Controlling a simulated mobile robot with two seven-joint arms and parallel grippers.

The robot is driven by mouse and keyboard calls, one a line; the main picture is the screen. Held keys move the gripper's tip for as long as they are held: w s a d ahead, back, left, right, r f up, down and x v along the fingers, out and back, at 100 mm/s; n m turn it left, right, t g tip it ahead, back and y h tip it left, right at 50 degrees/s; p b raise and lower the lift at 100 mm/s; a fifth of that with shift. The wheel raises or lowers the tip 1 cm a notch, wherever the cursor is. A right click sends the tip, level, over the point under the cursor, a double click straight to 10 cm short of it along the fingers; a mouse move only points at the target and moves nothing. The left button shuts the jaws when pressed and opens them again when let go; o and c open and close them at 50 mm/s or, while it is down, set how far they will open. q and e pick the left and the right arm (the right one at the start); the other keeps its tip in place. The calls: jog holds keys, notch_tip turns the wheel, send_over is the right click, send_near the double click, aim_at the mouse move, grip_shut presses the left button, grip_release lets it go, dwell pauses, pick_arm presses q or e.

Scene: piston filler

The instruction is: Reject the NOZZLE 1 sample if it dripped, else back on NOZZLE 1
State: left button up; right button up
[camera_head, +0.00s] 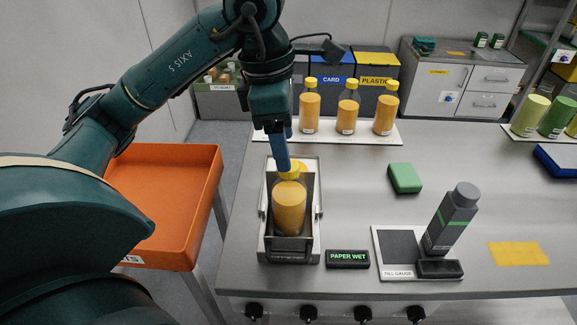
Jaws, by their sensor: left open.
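A bottle with orange contents (289,208) and a yellow cap (291,169) stands in a metal holder (262,222) at the front of the bench. My left gripper (284,168) reaches down to the cap from above, its blue fingers at the cap and partly covering it. It is open; whether the fingers touch the cap I cannot tell. A small black display (347,259) beside the holder reads "PAPER WET" in green. An orange tray (172,210), its label partly hidden and ending in "TS", stands left of the bench. My right gripper is not in view.
Three similar bottles (347,108) stand on a white strip at the back.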

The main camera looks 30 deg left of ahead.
pick_arm(q)
send_over(289, 199)
jog(key=w+a, duration=0.2)
notch_tip(289, 199, down, 4)
jog(key=shift+w+f, duration=0.1)
jog(key=shift+f, duration=0.15)
jog(key=shift+w+d+f, duration=0.1)
jog(key=shift+d+f, duration=0.1)
jog(key=shift+f, duration=0.65)
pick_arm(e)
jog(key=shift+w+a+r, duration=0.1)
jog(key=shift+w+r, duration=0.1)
pick_arm(q)
jog(key=shift+c, duration=0.5)
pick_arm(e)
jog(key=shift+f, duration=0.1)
pick_arm(q)
jog(key=shift+c, duration=0.8)
grip_shut()
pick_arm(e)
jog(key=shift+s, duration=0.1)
pick_arm(q)
jog(key=shift+s+d, duration=0.1)
jog(key=shift+s, duration=0.1)
